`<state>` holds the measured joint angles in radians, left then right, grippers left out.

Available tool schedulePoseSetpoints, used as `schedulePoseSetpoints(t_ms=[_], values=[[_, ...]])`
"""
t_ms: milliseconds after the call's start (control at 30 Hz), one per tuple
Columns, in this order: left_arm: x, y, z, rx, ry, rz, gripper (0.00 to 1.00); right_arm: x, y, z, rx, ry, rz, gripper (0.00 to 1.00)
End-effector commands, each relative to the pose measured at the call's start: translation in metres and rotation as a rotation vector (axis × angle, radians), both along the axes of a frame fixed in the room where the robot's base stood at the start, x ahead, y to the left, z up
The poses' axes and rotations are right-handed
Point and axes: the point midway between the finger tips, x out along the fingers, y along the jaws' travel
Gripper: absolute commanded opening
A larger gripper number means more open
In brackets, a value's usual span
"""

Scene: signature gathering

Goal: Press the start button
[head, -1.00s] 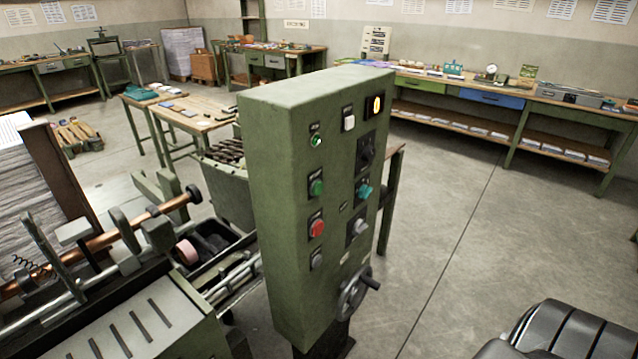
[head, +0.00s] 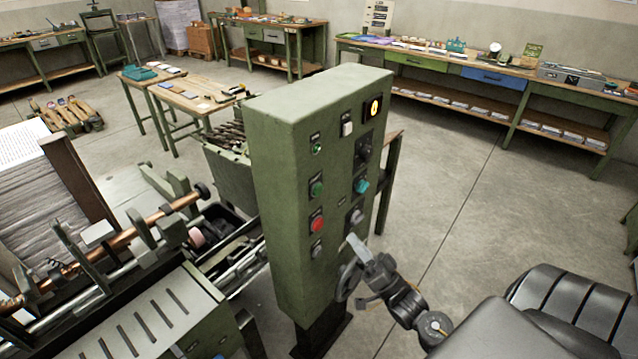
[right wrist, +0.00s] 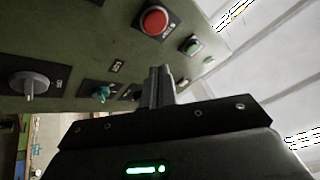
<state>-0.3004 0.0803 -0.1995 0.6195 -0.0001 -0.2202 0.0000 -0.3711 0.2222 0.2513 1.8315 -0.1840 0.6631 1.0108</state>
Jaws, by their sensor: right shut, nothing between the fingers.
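The green control cabinet (head: 278,200) stands in the middle of the head view. Its front carries a green button (head: 316,188), a red button (head: 317,223) below it and a grey button (head: 317,250) lowest. My right gripper (head: 357,245) is shut and empty, in front of the lower right of the panel. In the right wrist view its fingers (right wrist: 160,73) point at the panel, with the red button (right wrist: 154,20) and green button (right wrist: 192,45) beyond them. I cannot tell whether the fingers touch anything. My left gripper is not in view.
A teal knob (head: 361,184), a grey knob (head: 355,215) and a lit lamp (head: 374,107) are on the panel's right side. Machine rails and shafts lie left. The floor at right is clear.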

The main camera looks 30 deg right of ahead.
Motion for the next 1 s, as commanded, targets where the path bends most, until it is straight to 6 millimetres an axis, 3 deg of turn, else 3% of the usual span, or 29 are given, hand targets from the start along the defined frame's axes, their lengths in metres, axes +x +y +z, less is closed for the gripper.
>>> schedulePoseSetpoints(t_ms=[33,100,200,300,433,767,1000], values=[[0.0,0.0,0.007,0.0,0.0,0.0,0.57,-0.006,0.001,0.03,0.009,-0.057,0.029,0.0],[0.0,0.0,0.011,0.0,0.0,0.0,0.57,-0.015,0.003,0.06,0.024,-0.127,0.07,0.0],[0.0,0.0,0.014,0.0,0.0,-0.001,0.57,-0.026,0.007,0.091,0.035,-0.2,0.119,0.0],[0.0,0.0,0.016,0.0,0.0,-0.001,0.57,-0.034,0.009,0.109,0.041,-0.244,0.152,0.0],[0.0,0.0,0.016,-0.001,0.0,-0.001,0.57,-0.038,0.011,0.118,0.044,-0.267,0.171,0.0],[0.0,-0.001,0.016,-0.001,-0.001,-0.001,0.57,-0.037,0.011,0.118,0.045,-0.267,0.171,0.0],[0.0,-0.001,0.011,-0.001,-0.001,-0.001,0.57,-0.022,0.015,0.117,0.045,-0.269,0.17,0.0]])
